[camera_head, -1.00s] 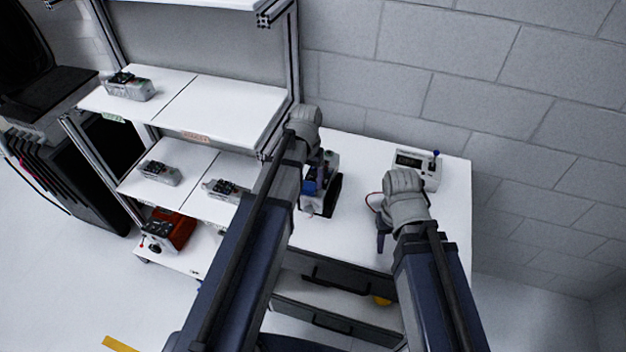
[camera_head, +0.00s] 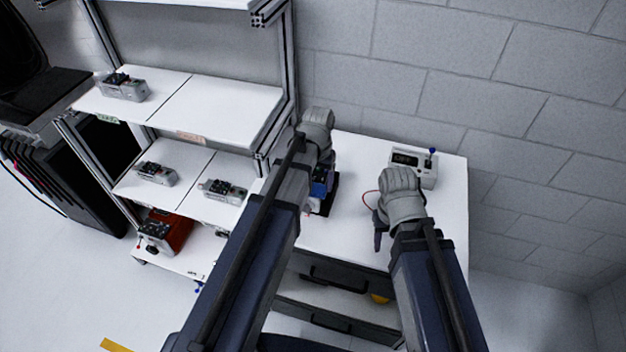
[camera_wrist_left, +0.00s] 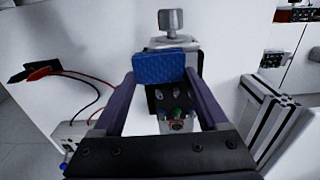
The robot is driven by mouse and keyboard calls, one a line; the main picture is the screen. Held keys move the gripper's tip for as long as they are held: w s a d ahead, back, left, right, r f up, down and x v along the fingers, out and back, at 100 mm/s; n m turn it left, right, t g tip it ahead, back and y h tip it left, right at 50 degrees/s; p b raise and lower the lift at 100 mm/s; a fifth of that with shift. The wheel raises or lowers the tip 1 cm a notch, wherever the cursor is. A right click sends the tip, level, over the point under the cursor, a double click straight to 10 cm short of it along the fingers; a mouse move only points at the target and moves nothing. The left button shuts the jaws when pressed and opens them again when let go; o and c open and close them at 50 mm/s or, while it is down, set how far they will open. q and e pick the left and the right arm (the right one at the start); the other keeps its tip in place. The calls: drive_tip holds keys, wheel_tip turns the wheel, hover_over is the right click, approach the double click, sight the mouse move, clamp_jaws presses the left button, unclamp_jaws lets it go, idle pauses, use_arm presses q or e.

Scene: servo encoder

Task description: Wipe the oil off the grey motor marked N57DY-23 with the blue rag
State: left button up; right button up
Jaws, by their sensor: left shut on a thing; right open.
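The blue rag (camera_wrist_left: 159,67) is pinched between the fingers of my left gripper (camera_wrist_left: 160,78); it shows as a small blue patch in the head view (camera_head: 319,186). The motor's marking and any oil are not readable. In the head view my left arm hides most of the motor. My right gripper (camera_head: 379,236) is open and empty over the right part of the table.
A white tester box (camera_head: 412,165) with a blue-tipped lever stands at the table's (camera_head: 345,237) back right, with red and black leads beside it. A block wall is behind.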

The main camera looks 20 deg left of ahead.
use_arm(q)
wheel_tip(320, 180, up, 6)
drive_tip(key=p, duration=0.6)
idle(0.4)
wheel_tip(320, 180, up, 3)
drive_tip(key=p, duration=0.3)
idle(0.3)
